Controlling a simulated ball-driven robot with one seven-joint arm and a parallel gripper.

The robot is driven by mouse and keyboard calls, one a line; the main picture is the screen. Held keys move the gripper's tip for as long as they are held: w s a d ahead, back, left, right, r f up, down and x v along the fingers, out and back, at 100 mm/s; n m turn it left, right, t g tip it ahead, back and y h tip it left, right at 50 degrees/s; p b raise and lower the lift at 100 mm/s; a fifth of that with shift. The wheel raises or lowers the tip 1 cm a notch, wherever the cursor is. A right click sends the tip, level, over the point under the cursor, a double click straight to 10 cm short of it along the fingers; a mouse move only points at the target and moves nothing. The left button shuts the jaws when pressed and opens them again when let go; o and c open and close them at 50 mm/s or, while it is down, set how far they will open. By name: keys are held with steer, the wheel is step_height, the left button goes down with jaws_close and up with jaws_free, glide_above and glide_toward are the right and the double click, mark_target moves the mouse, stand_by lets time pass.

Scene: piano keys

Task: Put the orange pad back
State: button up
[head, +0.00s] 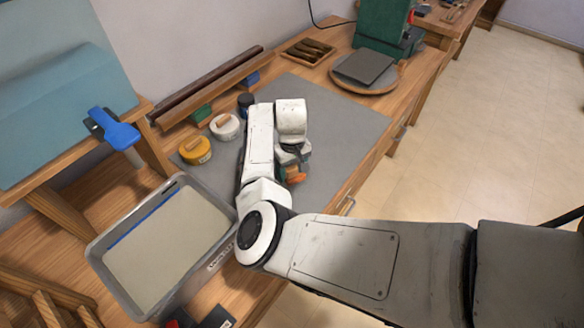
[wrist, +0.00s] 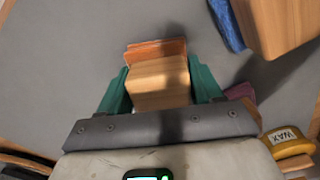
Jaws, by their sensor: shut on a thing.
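My gripper (head: 294,165) is over the grey mat on the bench in the head view. In the wrist view its two teal fingers (wrist: 160,80) are shut on the sides of a wooden block (wrist: 158,85). The orange pad (wrist: 155,49) is a thin layer across the block's far end, beyond the fingertips. A bit of orange (head: 296,176) shows under my gripper in the head view. I cannot tell whether the pad touches the mat.
A long wooden rail (head: 219,88) has a green block (head: 201,114) and a blue block (head: 250,80) beside it. A yellow tin (head: 195,150), white tin (head: 224,127) and dark jar (head: 245,103) stand left of my arm. A grey tray (head: 112,276) sits in front. The mat (head: 345,125) is clear at right.

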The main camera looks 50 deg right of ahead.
steer(key=shift+f, duration=0.15)
steer(key=o, duration=0.9)
steer(key=shift+o, duration=0.2)
step_height(320, 180, up, 12)
steer(key=shift+r+b, duration=0.2)
steer(key=shift+b, duration=0.45)
steer(key=s+d+f+h, duration=0.3)
steer(key=s+d+h, duration=0.15)
steer(key=s, duration=0.55)
steer(key=s+a+f+n+y, duration=0.1)
steer(key=s+a+f, duration=0.3)
steer(key=s+a, duration=0.4)
steer(key=s+a+f+n+t+y, duration=0.1)
steer(key=s+a+f+n+y, duration=0.1)
steer(key=s+a, duration=0.6)
steer(key=a+f+y, duration=0.1)
steer(key=a+f, duration=0.1)
steer(key=a, duration=0.1)
steer(key=shift+s+a+n, duration=0.25)
steer(key=shift+a+n, duration=0.05)
